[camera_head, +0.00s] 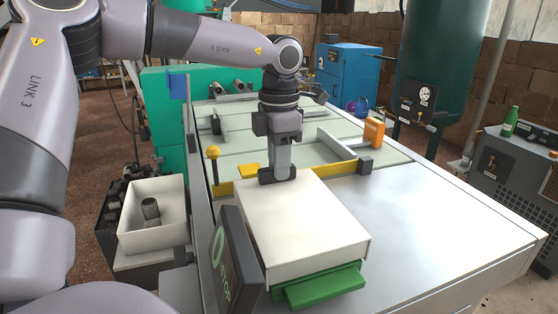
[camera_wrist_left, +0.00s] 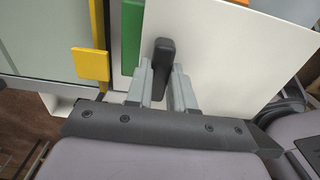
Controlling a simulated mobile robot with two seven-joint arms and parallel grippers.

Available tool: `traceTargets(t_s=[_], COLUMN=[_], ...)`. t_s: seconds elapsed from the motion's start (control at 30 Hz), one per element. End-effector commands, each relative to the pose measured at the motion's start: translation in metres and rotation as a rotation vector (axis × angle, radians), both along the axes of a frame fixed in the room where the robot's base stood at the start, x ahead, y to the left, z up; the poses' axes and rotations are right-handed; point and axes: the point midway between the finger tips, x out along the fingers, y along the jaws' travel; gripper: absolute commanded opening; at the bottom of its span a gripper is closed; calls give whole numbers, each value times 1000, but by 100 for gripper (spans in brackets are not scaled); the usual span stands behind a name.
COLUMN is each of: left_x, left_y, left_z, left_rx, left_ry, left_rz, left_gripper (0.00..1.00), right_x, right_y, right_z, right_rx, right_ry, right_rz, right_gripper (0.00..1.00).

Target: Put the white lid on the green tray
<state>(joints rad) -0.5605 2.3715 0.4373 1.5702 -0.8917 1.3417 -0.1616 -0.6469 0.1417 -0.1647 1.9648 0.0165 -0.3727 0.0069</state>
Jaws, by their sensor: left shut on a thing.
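The white lid (camera_head: 305,228) is a flat rectangular cover with shallow sides, near the front of the metal table. My left gripper (camera_head: 279,174) is shut on the lid's dark handle at its far-left end. The wrist view shows the fingers (camera_wrist_left: 165,90) around this handle (camera_wrist_left: 163,62) and the white lid (camera_wrist_left: 235,50). The green tray (camera_head: 320,288) shows below the lid's front edge, its end sticking out. A green strip of the tray (camera_wrist_left: 131,35) also shows left of the lid in the wrist view. The lid hides most of the tray; I cannot tell whether they touch. My right gripper is out of view.
A dark STOP panel (camera_head: 235,262) stands close to the lid's left side. A yellow bar (camera_head: 335,170) crosses behind it, with a yellow-knobbed post (camera_head: 213,153). A white bin (camera_head: 152,215) stands left. The metal table top (camera_head: 430,215) is clear on the right.

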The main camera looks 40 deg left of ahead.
Motion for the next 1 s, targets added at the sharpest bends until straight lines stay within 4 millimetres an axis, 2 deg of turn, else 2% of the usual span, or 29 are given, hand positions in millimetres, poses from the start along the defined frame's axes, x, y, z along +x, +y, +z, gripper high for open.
traceTargets(t_s=[0.4,0.43,0.5,0.87,1.0], left_x=[0,0,0,0,1], left_y=[0,0,0,0,0], left_z=[-5,-5,-5,-5,14], left_rx=[0,0,0,0,2], left_ry=[0,0,0,1,-5], left_rz=[0,0,0,0,1], left_gripper=[0,29,52,52,52], right_x=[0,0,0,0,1], right_y=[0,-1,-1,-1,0], right_z=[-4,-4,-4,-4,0], right_rx=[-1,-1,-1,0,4], right_ry=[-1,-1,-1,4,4], right_rz=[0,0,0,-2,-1], right_gripper=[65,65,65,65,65])
